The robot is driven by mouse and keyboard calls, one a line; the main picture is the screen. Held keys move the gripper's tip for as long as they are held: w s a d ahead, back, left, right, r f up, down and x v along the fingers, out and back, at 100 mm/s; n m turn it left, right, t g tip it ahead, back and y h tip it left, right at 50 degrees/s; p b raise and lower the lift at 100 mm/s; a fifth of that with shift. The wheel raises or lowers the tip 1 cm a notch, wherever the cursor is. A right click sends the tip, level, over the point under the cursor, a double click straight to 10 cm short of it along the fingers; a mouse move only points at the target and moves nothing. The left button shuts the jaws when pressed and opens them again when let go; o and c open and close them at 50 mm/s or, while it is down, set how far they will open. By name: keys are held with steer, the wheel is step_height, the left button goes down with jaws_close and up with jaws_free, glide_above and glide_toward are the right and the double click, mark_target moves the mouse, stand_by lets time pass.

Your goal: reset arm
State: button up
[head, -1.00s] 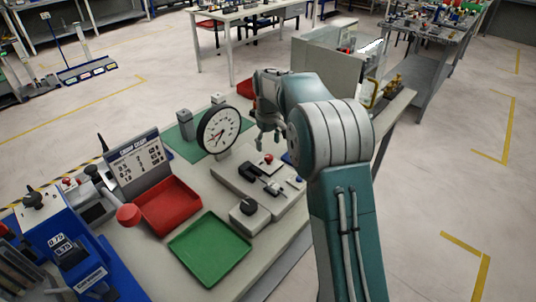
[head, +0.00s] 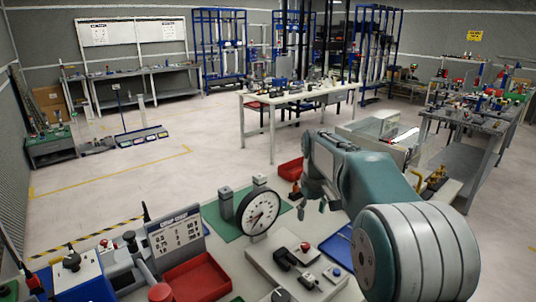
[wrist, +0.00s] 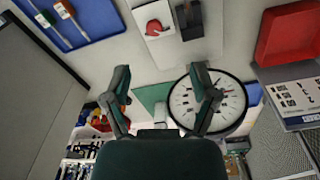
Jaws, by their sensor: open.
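My arm enters the head view from the lower right and reaches over the near workbench. My gripper (head: 314,205) hangs right of the round dial gauge (head: 262,212), pointing down and apart from it. In the wrist view my gripper (wrist: 160,72) shows two dark green fingers spread wide with nothing between them. The dial gauge (wrist: 215,101) appears there behind the right finger, which partly covers it. A block with a red knob (wrist: 153,27) lies on the bench near the fingertips.
A red tray (head: 195,280) and a white sign board (head: 177,236) stand left of the gauge. A red bin (head: 291,169) sits behind my gripper. A blue tray (wrist: 75,22) lies on the bench. Open floor (head: 110,190) lies beyond.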

steer(key=s+r+m+t, duration=0.1)
steer(key=s+r, duration=0.4)
steer(key=s, duration=0.5)
steer(key=s+f+m+t, duration=0.1)
steer(key=s+f+t, duration=0.1)
steer(key=s, duration=0.9)
steer(key=s+f+m+t, duration=0.1)
steer(key=s+f+m, duration=0.1)
steer(key=s, duration=0.9)
steer(key=shift+s+t, duration=0.3)
steer(key=shift+t, duration=0.1)
